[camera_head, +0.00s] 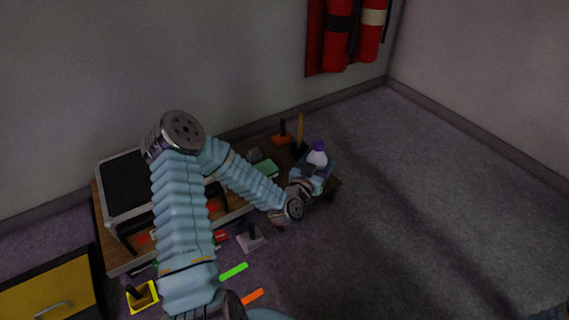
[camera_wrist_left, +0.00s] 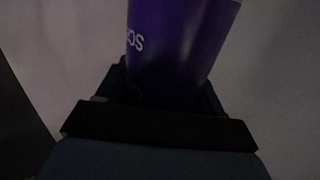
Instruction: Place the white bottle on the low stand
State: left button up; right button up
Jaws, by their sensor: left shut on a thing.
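A bottle (camera_head: 317,158) with a white body part and a purple top shows at the far right end of the low wooden table. In the left wrist view, a purple bottle surface (camera_wrist_left: 175,45) with white lettering fills the space between the fingers. My left gripper (camera_head: 315,170) is shut on this bottle; its fingers hide the lower part. I cannot tell whether the bottle touches the table. I cannot tell for sure which thing is the low stand.
The low wooden table (camera_head: 103,228) bears a black-topped case (camera_head: 125,185), a green block (camera_head: 265,168) and upright tools. A yellow-topped cabinet (camera_head: 50,290) stands at lower left. Red extinguishers (camera_head: 338,40) hang on the wall.

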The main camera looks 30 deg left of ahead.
pick_arm(q)
jog(key=s+a+f+n+y, duration=0.1)
jog(key=a+f+y, duration=0.1)
jog(key=a+f, duration=0.4)
jog(key=w+a+f+b, duration=0.5)
jog(key=w+a+f, duration=0.2)
jog(key=w+f, duration=0.4)
jog(key=shift+w+a+f, duration=0.25)
jog(key=shift+a+f, duration=0.1)
jog(key=shift+f, duration=0.15)
pick_arm(e)
jog(key=f, duration=0.5)
jog(key=shift+w+a, duration=0.1)
jog(key=shift+w, duration=0.25)
jog(key=shift+f, duration=0.1)
pick_arm(q)
jog(key=shift+f, duration=0.2)
jog(key=o, duration=1.3)
pick_arm(e)
jog(key=shift+f, duration=0.1)
